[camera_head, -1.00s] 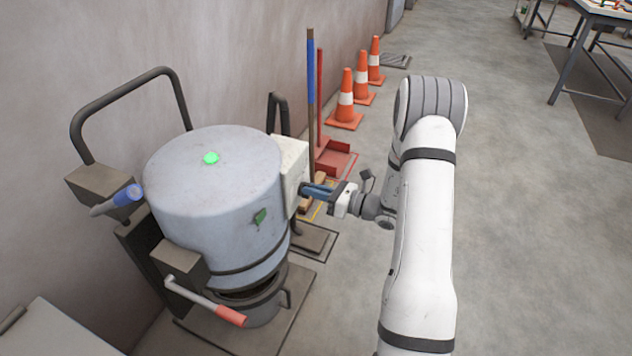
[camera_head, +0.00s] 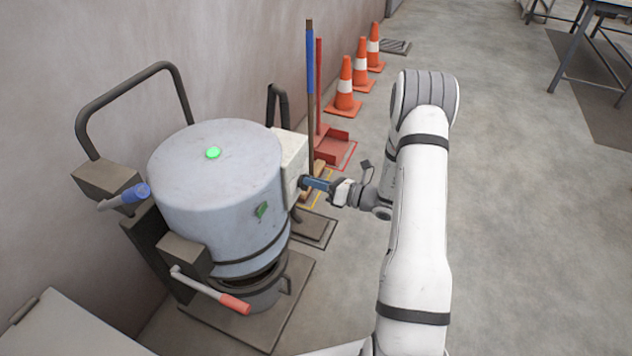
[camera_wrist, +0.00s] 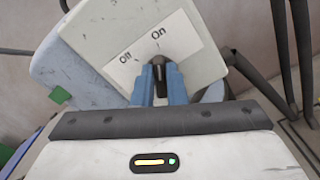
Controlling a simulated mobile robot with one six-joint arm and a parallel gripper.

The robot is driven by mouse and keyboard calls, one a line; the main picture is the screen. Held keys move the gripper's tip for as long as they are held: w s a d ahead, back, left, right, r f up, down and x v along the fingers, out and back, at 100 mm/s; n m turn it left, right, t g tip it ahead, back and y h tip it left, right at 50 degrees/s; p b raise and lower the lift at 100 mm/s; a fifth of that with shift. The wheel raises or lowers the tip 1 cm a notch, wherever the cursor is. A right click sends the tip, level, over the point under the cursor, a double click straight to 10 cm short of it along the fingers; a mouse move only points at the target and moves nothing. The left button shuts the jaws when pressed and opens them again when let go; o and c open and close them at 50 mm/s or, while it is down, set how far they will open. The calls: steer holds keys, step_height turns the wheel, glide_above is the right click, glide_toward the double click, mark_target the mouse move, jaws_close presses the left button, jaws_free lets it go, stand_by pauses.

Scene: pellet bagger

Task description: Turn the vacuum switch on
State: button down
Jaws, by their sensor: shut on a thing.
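The vacuum switch is a dark knob (camera_wrist: 158,62) on a pale box (camera_wrist: 130,30) with a white label marked Off and On. The box (camera_head: 291,158) is on the right side of the grey vacuum drum (camera_head: 220,185). My gripper (camera_head: 306,183) reaches it from the right. In the wrist view its blue fingers (camera_wrist: 160,82) are on both sides of the knob, shut on it. The knob's top end points up, roughly toward the On mark. The fingers hide its lower part, and in the head view the knob is hidden. A green light shows on the drum's top.
A blue-gripped lever (camera_head: 132,195) and a red-gripped lever (camera_head: 225,302) stick out from the drum. A bent dark handle (camera_head: 130,85) rises behind it. A broom (camera_head: 310,90), a red dustpan (camera_head: 332,143) and orange cones (camera_head: 345,88) stand along the wall. The floor to the right is open.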

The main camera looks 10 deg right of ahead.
steer(key=shift+s+a+f, duration=0.1)
steer(key=shift+a, duration=0.05)
steer(key=c, duration=1.5)
jaws_free()
steer(key=shift+o, duration=0.2)
steer(key=v, duration=0.7)
steer(key=shift+s+d, duration=0.2)
steer(key=shift+d, duration=0.15)
